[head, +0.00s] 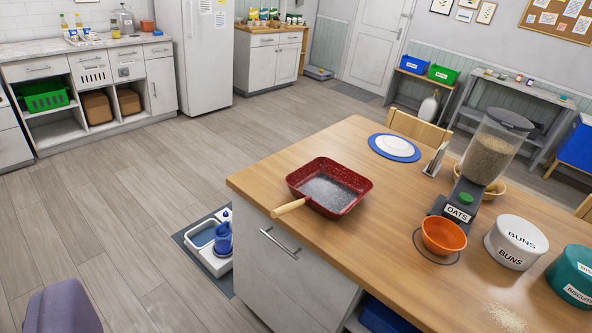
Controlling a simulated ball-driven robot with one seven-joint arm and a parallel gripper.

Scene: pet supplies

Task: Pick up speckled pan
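The speckled pan (330,188) is a square red pan with light speckles and a grey inner base. It sits upright near the left corner of the wooden table (400,255). Its pale wooden handle (290,207) points to the lower left, toward the table's edge. The pan looks empty and nothing covers it. My gripper does not show in the head view.
Right of the pan stand an oats dispenser (488,150), an orange bowl (443,237), a white buns tin (515,242) and a teal biscuits tin (575,276). A blue-rimmed plate (394,148) lies behind. A purple chair (62,308) is at lower left. The floor at left is clear.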

